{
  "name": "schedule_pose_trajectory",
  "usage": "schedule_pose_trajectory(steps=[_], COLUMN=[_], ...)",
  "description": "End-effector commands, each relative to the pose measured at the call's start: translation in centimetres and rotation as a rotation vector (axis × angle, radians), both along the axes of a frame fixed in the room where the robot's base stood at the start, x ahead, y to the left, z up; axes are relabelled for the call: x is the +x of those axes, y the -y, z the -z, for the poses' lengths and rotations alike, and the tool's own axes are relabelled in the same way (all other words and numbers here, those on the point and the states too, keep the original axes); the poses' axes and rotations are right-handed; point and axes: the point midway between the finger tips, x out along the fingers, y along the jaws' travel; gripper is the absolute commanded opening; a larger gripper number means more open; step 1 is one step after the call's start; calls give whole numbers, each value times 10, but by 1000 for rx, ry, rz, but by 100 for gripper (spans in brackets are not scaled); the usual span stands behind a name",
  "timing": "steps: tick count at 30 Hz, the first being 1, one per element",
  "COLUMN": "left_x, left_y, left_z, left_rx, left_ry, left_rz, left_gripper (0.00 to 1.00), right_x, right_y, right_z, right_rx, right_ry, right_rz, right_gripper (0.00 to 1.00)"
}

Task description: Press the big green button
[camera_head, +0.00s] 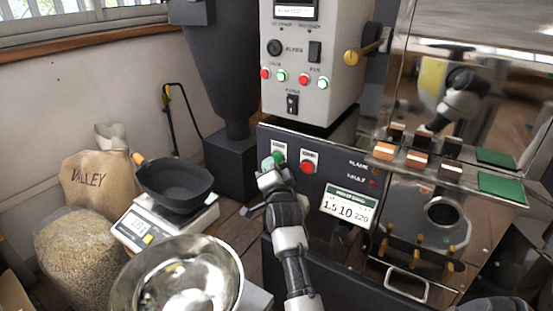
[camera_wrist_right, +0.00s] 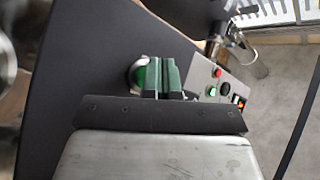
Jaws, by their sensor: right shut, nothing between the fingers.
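The big green button (camera_head: 279,156) sits on a white plate on the dark front panel of the machine, left of a red button (camera_head: 308,167). My right gripper (camera_head: 269,164) is at the panel, its fingertips shut and empty right by the green button, partly covering it. In the right wrist view the green button (camera_wrist_right: 139,76) with its pale ring shows just left of the closed green fingertips (camera_wrist_right: 163,74). I cannot tell whether the fingers touch it. My left gripper is not in view.
A grey control box (camera_head: 306,90) with small red and green buttons stands above the panel. A steel bowl (camera_head: 185,280), a scale (camera_head: 150,232) with a dark scoop (camera_head: 175,184), and a bean sack (camera_head: 85,240) are at the left. Sample trays (camera_head: 420,160) are at the right.

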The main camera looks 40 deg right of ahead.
Motion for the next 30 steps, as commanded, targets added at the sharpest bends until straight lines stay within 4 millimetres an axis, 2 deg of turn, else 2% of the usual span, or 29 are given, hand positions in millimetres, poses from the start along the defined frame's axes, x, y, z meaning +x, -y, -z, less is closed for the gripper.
schedule_pose_trajectory(steps=[30], left_x=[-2], left_y=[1], left_z=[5], left_rx=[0], left_ry=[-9], left_rz=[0], left_gripper=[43], right_x=[2], right_y=[5], right_z=[-1], right_rx=[0], right_ry=[0], right_rz=[0], right_gripper=[0])
